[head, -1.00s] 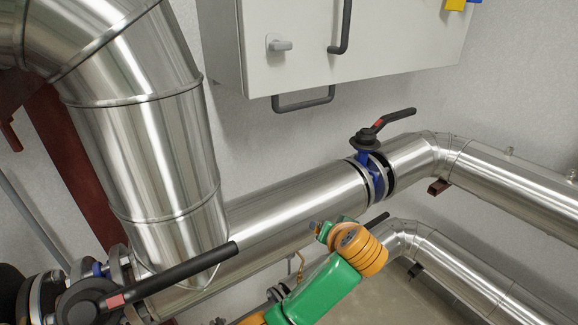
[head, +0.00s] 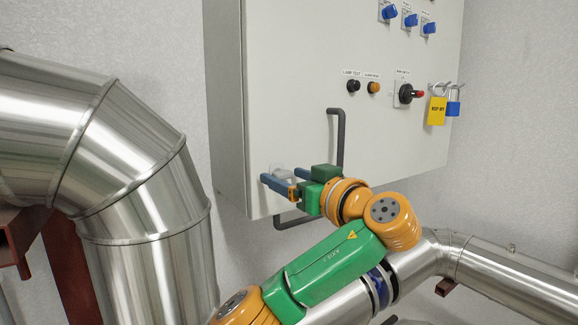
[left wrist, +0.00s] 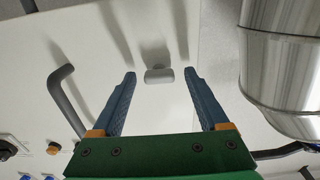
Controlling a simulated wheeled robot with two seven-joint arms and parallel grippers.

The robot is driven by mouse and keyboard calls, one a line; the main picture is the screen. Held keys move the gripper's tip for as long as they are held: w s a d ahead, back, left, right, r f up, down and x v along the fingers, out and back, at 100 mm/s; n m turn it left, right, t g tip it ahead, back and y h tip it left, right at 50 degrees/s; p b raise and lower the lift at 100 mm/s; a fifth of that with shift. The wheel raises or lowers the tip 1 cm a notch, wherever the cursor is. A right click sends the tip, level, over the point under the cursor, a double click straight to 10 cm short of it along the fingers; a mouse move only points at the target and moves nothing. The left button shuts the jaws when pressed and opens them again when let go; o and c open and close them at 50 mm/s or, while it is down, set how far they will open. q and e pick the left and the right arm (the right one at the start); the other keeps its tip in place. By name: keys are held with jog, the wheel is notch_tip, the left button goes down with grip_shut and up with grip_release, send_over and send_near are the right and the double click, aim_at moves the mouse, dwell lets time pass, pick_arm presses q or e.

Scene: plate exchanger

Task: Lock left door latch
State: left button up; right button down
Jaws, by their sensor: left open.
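The left door latch (head: 280,170) is a small light-grey knob low on the left side of the grey cabinet door (head: 290,90). In the head view it is partly hidden behind my left gripper (head: 278,179). In the left wrist view the latch (left wrist: 159,75) shows as a short grey bar lying crosswise, just beyond and between the fingertips. My left gripper (left wrist: 158,78) is open, with its blue fingers on either side of the latch and apart from it. Whether the fingertips reach the latch's depth is hard to tell. My right gripper is not in view.
A dark door handle (head: 337,140) stands right of the latch. Another dark handle (head: 290,222) is under the cabinet. Large metal pipes (head: 140,150) fill the left. Yellow (head: 437,110) and blue (head: 453,108) padlocks hang at the right by a red-black switch (head: 408,94).

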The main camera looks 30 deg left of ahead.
pick_arm(q)
jog(key=shift+s+d, duration=0.1)
jog(key=shift+d, duration=0.1)
grip_shut()
